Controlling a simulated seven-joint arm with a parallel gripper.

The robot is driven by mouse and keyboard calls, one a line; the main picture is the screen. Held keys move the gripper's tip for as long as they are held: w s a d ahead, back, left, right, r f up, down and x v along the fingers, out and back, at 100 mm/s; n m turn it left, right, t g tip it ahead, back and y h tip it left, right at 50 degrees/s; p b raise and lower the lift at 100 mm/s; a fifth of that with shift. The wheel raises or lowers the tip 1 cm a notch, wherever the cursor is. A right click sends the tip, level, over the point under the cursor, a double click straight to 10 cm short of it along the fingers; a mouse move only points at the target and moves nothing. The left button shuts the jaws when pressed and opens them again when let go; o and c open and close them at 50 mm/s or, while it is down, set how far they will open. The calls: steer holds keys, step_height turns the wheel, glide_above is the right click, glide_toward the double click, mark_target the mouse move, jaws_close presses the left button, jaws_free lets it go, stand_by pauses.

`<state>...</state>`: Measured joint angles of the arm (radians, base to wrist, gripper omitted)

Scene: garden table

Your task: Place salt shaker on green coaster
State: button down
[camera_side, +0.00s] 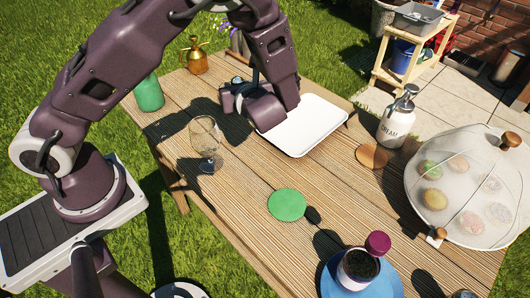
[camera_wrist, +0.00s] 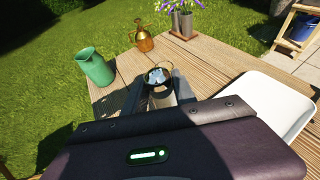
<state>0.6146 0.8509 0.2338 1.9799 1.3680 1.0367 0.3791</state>
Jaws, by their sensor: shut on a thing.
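The green coaster (camera_side: 287,205) lies flat and bare on the wooden table, near the middle in the side view. My gripper (camera_wrist: 160,92) is shut on a small shaker with a round, shiny top, which I take to be the salt shaker (camera_wrist: 158,76). In the side view my gripper (camera_side: 236,97) is at the far part of the table, left of the white tray and well away from the coaster. My arm and gripper hide most of the shaker there. I cannot tell whether the shaker touches the table.
A wine glass (camera_side: 206,140) stands between my gripper and the table's near left edge. The white tray (camera_side: 303,125) is right of my gripper. A cream dispenser (camera_side: 397,118), wooden coaster (camera_side: 371,156), mesh dome (camera_side: 465,185) and blue plate (camera_side: 388,284) are farther right. A green pitcher (camera_side: 149,93) is left.

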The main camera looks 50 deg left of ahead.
step_height(320, 180, up, 16)
steer(key=s+d+f+n+g, duration=0.2)
steer(key=s+f+n+g, duration=0.75)
steer(key=s+g, duration=0.25)
steer(key=s+d+f+n+g+h, duration=0.1)
steer(key=s+d+n+g+h, duration=0.55)
steer(key=d+n+h, duration=0.45)
step_height(320, 180, up, 10)
steer(key=n+t+h, duration=1)
steer(key=n+h, duration=0.5)
steer(key=n, duration=0.4)
glide_above(287, 203)
steer(key=shift+m+y, duration=0.25)
steer(key=shift+y, duration=0.05)
step_height(287, 203, down, 28)
steer(key=shift+f, duration=0.1)
